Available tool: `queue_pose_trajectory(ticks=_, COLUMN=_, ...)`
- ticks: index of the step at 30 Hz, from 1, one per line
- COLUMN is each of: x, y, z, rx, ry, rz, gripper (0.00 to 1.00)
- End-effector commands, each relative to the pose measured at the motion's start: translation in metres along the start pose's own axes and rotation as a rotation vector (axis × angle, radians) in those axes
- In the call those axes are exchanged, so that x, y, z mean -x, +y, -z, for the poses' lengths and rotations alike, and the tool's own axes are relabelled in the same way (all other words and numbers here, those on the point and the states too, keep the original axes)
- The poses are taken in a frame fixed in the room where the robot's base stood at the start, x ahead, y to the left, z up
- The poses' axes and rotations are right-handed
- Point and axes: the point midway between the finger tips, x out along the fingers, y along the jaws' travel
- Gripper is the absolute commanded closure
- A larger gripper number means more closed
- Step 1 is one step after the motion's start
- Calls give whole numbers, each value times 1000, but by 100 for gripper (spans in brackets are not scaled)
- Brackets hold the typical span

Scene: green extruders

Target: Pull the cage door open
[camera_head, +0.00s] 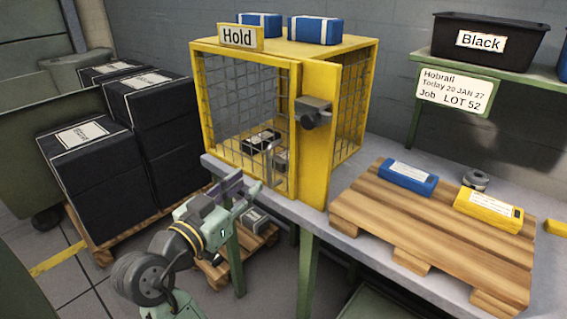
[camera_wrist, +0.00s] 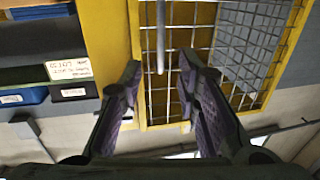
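The yellow cage (camera_head: 368,85) stands on a grey table, with a "Hold" sign (camera_head: 240,37) on top. Its mesh door (camera_head: 230,100) faces me and looks shut. A grey vertical bar handle (camera_head: 270,165) is low on the door's right side. It also shows in the wrist view (camera_wrist: 160,35), ahead of and between the fingers. A dark latch (camera_head: 313,111) sits on the wide yellow panel right of the door. My gripper (camera_head: 244,187) is open and empty, just in front of the handle; in the wrist view its fingertips (camera_wrist: 159,80) are spread. I see no contact with the handle.
A wooden pallet (camera_head: 385,222) with a blue box (camera_head: 407,177) and a yellow box (camera_head: 488,209) lies right of the cage. Black boxes (camera_head: 85,160) are stacked on the left. Small dark items (camera_head: 262,139) lie inside the cage. Blue boxes (camera_head: 315,30) rest on its roof.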

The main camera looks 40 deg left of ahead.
Motion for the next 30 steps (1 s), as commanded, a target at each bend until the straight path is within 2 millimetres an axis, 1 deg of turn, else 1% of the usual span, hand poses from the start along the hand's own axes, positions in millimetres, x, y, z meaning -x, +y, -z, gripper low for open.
queue_pose_trajectory(ticks=9, x=-59, y=1, z=3, rx=2, ry=-1, rz=-4, gripper=70)
queue_pose_trajectory(ticks=12, x=-76, y=1, z=3, rx=1, ry=-1, rz=-2, gripper=70)
queue_pose_trajectory(ticks=15, x=-88, y=0, z=3, rx=1, ry=0, rz=0, gripper=70)
queue_pose_trajectory(ticks=18, x=-96, y=0, z=2, rx=0, ry=0, rz=1, gripper=70)
queue_pose_trajectory(ticks=21, x=-100, y=0, z=1, rx=-1, ry=0, rz=2, gripper=70)
queue_pose_trajectory(ticks=28, x=-100, y=0, z=1, rx=-1, ry=1, rz=3, gripper=70)
queue_pose_trajectory(ticks=30, x=-100, y=0, z=1, rx=-1, ry=1, rz=3, gripper=74)
